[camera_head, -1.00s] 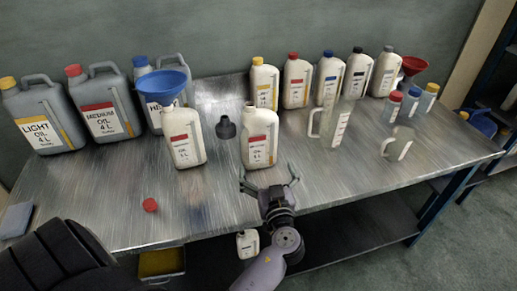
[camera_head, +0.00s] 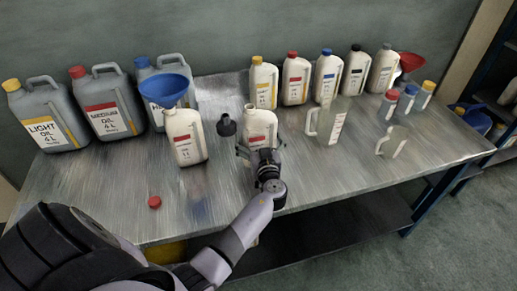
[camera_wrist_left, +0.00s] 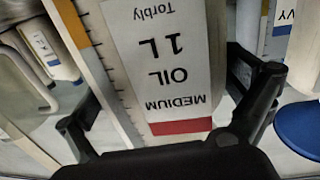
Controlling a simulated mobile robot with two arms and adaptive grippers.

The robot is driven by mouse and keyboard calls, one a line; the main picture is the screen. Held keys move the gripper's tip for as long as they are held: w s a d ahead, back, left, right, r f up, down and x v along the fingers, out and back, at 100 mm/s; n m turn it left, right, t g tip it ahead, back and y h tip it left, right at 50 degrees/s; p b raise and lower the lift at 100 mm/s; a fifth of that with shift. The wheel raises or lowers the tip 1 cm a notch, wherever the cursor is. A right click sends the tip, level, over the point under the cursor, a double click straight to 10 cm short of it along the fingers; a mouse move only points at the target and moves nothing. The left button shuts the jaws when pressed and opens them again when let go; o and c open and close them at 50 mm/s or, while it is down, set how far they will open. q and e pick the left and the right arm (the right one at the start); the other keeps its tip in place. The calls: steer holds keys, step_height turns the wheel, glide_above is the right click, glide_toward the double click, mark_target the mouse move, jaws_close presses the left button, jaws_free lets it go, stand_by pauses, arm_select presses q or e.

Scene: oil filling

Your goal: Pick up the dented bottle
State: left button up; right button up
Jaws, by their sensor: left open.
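A white one-litre bottle (camera_head: 258,120) with a red "MEDIUM OIL" label stands upright near the front middle of the table, without a visible cap. No dent can be made out on it. My left gripper (camera_head: 261,150) is open, with its fingers on either side of the bottle's lower part. In the left wrist view the bottle (camera_wrist_left: 150,50) fills the middle, its label upside down, between the open fingers (camera_wrist_left: 170,105). Whether the fingers touch it, I cannot tell. A similar white bottle (camera_head: 187,148) stands to the left with a blue funnel (camera_head: 163,90) over its top. My right gripper is not visible.
A dark nozzle-like piece (camera_head: 226,125) is just left of the bottle. A clear jug (camera_head: 326,122) stands to the right, with a smaller one (camera_head: 393,143) beyond. Several bottles and grey canisters (camera_head: 104,108) line the back. A red cap (camera_head: 155,202) lies front left.

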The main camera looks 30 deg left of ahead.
arm_select(q)
steer(key=c, duration=1.7)
